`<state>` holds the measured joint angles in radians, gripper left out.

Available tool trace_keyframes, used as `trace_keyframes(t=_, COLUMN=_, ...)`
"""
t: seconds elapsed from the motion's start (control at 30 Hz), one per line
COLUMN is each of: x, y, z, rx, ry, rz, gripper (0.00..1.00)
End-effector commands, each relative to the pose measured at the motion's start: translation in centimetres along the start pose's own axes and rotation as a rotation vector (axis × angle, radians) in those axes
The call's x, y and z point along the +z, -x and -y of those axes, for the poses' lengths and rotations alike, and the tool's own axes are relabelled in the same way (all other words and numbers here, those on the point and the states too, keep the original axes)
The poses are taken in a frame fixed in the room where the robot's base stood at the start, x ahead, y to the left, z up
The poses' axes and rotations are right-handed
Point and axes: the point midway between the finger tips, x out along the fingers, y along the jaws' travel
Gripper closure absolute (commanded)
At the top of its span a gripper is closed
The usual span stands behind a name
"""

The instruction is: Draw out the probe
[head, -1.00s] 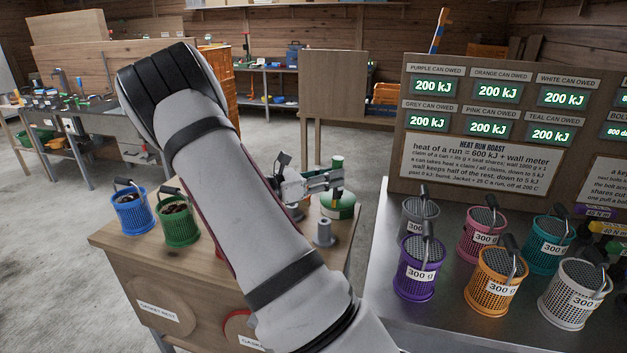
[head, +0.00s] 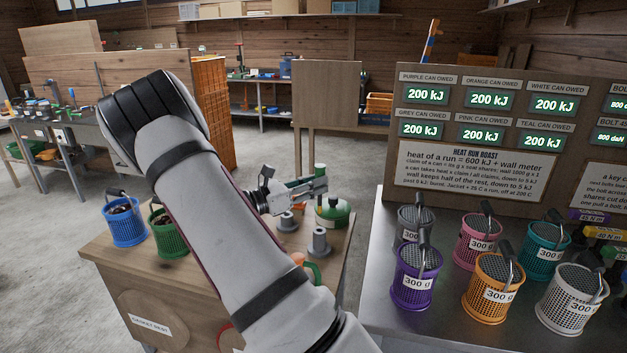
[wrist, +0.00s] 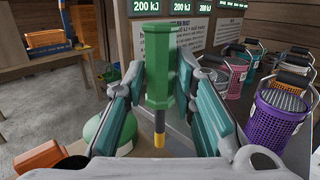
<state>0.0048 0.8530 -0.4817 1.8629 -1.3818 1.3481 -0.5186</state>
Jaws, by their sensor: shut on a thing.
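The probe (wrist: 160,85) has a green faceted handle, a short grey shaft and a yellow tip (wrist: 159,140). My gripper (head: 316,185) is shut on the handle, one finger on each side of it in the wrist view. The probe hangs upright, and its yellow tip shows clear in the wrist view.
Grey posts (head: 319,242) and an orange-and-green item near my forearm stand on the wooden bench (head: 170,285). Blue (head: 125,228) and green baskets stand at its left. The metal table (head: 395,318) at right holds several labelled mesh cans. A display board (head: 480,175) stands behind.

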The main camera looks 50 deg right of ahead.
Motion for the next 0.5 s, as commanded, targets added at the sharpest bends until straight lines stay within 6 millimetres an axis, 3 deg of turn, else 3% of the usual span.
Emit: trace_keyframes(t=0.5, x=-4.2, y=0.3, z=0.0, rx=-0.001, ry=0.0, rz=0.001, gripper=1.0)
